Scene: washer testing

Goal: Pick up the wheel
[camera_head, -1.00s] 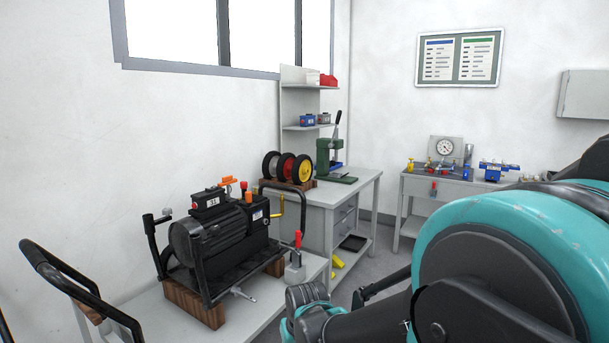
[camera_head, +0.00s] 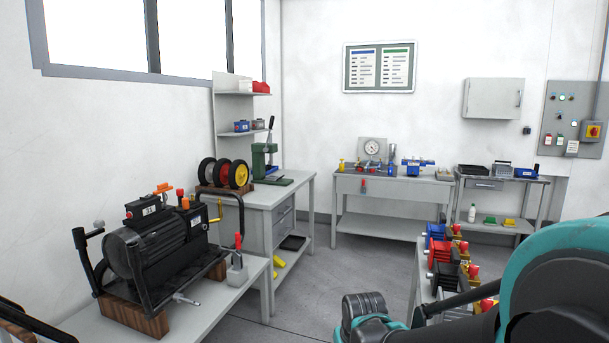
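Three wheels stand upright side by side on a wooden rack (camera_head: 222,189) on the grey workbench at the left middle. The left one is a black wheel (camera_head: 206,172), the middle one is a red wheel (camera_head: 224,174), and the right one is a black-tyred wheel with a yellow hub (camera_head: 240,175). They partly overlap in this view. My teal and dark grey arm fills the lower right, well apart from the wheels. I cannot make out my gripper's fingers anywhere in the picture.
A black motor-driven machine (camera_head: 150,256) stands on a near table, in front of the wheels. A green lever press (camera_head: 264,160) stands just right of them. A bench with red, blue and black units (camera_head: 447,258) is at right. Grey floor (camera_head: 340,265) lies open between the benches.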

